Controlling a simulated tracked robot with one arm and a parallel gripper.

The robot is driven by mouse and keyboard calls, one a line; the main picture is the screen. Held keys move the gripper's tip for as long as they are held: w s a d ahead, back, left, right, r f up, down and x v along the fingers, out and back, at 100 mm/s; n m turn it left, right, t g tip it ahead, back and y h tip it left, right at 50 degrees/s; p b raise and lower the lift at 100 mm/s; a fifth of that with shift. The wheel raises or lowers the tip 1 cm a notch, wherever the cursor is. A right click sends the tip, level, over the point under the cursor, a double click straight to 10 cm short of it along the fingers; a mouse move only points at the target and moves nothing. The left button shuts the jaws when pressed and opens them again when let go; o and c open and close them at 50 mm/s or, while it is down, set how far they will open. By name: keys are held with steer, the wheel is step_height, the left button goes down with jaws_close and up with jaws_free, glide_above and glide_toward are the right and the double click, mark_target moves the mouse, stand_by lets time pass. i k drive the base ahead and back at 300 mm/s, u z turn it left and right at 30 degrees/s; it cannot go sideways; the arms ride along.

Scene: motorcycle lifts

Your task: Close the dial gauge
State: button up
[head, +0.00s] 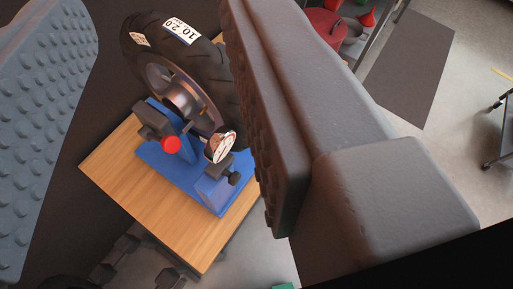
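The dial gauge (220,147) has a round white face and sits on the blue wheel stand (180,159), beside the wheel rim. A dark clamp or knob (234,177) is just below it. A black tyre (190,62) on its rim is mounted on the stand, with white labels on the tread. My gripper (185,140) is open, with one padded finger at the far left and the other at right of centre. The gauge shows in the gap between them, near the right finger, and looks farther away than the fingers. Nothing is held.
The stand rests on a wooden-topped table (120,165). A red knob (171,145) sticks out from the stand. Red funnel-like items (368,17) are at the top right by a dark mat (408,68). A wheeled frame (500,125) stands at the right edge. Dumbbell-like dark objects (125,245) lie below the table.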

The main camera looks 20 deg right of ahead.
mark_target(216, 150)
steer(key=u, duration=1)
steer(key=k, duration=1.25)
steer(key=z, duration=0.8)
steer(key=i, duration=1)
steer(key=u, duration=0.05)
